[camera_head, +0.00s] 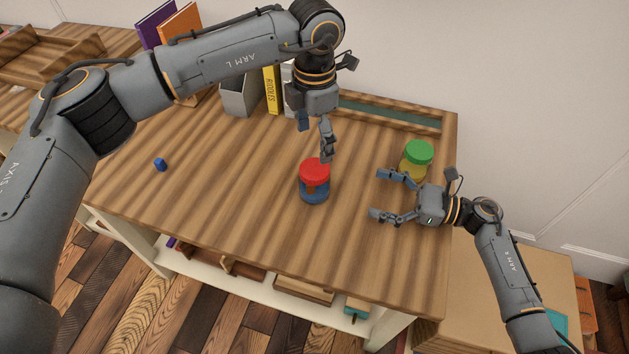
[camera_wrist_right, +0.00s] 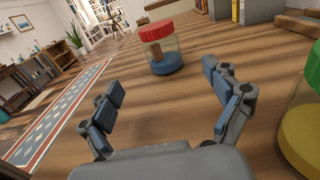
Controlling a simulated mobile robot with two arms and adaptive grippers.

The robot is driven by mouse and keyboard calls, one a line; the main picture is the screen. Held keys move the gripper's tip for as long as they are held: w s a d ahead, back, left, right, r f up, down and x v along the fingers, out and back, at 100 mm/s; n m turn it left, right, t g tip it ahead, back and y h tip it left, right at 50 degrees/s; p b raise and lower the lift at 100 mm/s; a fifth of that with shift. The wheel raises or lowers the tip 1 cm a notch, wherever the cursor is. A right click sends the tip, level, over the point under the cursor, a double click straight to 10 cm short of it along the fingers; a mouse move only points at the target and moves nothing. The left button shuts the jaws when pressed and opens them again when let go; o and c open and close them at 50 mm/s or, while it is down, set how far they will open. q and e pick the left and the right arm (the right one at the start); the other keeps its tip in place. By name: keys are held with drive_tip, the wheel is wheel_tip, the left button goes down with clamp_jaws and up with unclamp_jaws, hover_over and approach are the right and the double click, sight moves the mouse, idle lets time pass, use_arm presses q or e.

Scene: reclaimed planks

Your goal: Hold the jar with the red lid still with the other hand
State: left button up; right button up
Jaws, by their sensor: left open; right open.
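The jar with the red lid (camera_head: 314,184) stands upright near the middle of the table. It is clear with a blue base and something brown inside, and it also shows in the right wrist view (camera_wrist_right: 160,49). My left gripper (camera_head: 326,150) is open, pointing down just above and behind the red lid; I cannot tell whether it touches. My right gripper (camera_head: 376,195) is open and empty, low over the table to the right of the jar, fingers pointing toward it. In the right wrist view my right gripper (camera_wrist_right: 163,105) has the jar beyond its fingertips, apart from them.
A jar with a green lid (camera_head: 418,157) and yellow contents stands close behind my right gripper. A small blue object (camera_head: 160,164) lies at the table's left. A grey bin (camera_head: 240,97) and a yellow book (camera_head: 272,90) stand at the back. The table's front is clear.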

sight(329, 181)
drive_tip(key=x, duration=1.3)
drive_tip(key=shift+a, duration=0.4)
drive_tip(key=shift+c, duration=0.2)
clamp_jaws()
use_arm(q)
drive_tip(key=n, duration=1.3)
drive_tip(key=shift+n, duration=0.4)
drive_tip(key=n, duration=0.4)
